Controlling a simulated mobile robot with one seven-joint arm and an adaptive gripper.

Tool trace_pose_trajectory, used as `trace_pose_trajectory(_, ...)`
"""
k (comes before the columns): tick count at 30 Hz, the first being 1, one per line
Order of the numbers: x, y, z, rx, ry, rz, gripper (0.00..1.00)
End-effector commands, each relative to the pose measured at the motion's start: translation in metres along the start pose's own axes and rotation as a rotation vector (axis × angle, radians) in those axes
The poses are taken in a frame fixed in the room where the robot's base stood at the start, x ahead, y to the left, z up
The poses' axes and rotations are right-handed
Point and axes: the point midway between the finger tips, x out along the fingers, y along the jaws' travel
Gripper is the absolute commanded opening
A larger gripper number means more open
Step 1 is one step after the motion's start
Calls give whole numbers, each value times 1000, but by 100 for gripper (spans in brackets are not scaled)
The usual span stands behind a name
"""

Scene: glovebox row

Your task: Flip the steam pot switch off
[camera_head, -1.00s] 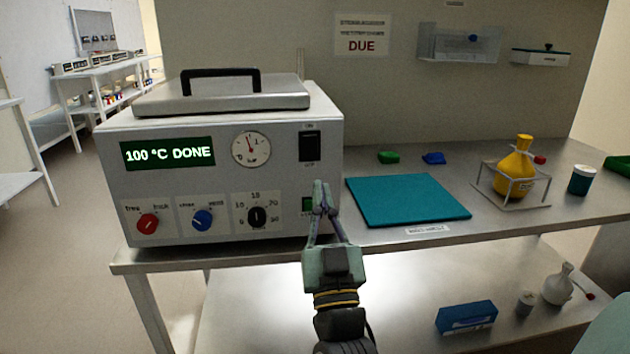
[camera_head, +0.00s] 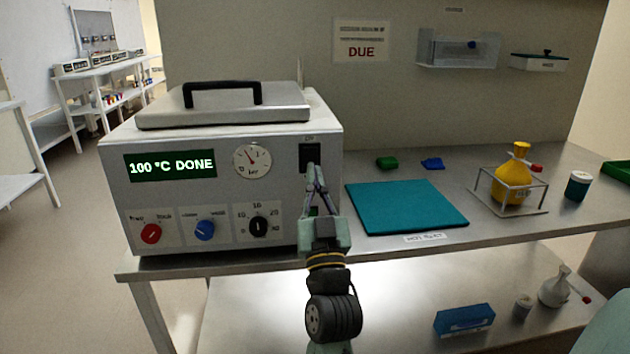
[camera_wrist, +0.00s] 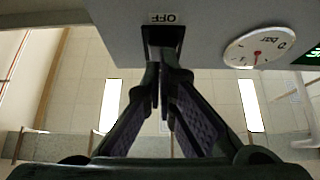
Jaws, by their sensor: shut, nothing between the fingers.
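The steam pot (camera_head: 222,185) is a grey box on the bench with a flat lid and black handle; its display reads "100 °C DONE". The black switch (camera_head: 309,154) is at the upper right of its front panel. My gripper (camera_head: 312,172) is shut and empty, its tips at the switch's lower edge in the head view, hiding part of it. In the wrist view the dark switch (camera_wrist: 164,36) lies below an upside-down "OFF" label (camera_wrist: 164,18), with the shut fingertips (camera_wrist: 161,72) right by it. I cannot tell whether they touch it.
Red, blue and black knobs (camera_head: 258,227) and a round gauge (camera_head: 252,161) share the panel. A teal mat (camera_head: 405,207) lies to the right, then a yellow flask (camera_head: 514,178) in a wire stand. Open floor lies left of the bench.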

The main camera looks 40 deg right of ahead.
Motion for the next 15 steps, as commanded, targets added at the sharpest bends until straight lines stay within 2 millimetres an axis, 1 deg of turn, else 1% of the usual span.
trace_pose_trajectory(5, -2, 0, 13, -1, 42, -1, 0)
trace_pose_trajectory(15, 1, 0, 21, 0, 164, -1, 0)
